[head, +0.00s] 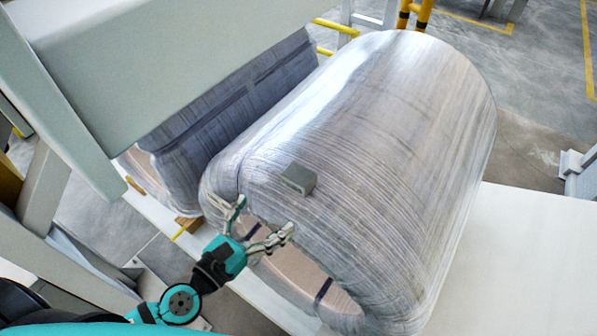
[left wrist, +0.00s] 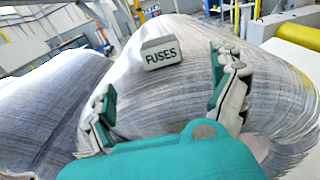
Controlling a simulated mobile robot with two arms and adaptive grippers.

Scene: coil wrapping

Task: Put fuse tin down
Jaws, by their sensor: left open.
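The fuse tin (head: 299,179) is a small grey box resting on top of the large wrapped coil (head: 400,130), near its near left end. In the left wrist view the tin (left wrist: 161,52) shows a face lettered "FUSES" and lies beyond the fingertips. My left gripper (head: 262,218) is open and empty, with its fingers spread toward the tin and apart from it. In the left wrist view the open fingers (left wrist: 168,90) stand either side of the wrapped surface. My right gripper is not in view.
A second wrapped coil (head: 235,110) lies to the left. A large pale machine beam (head: 150,60) overhangs it at upper left. A white platform (head: 520,260) has bare room at the right. Yellow posts (head: 414,15) stand behind the coil.

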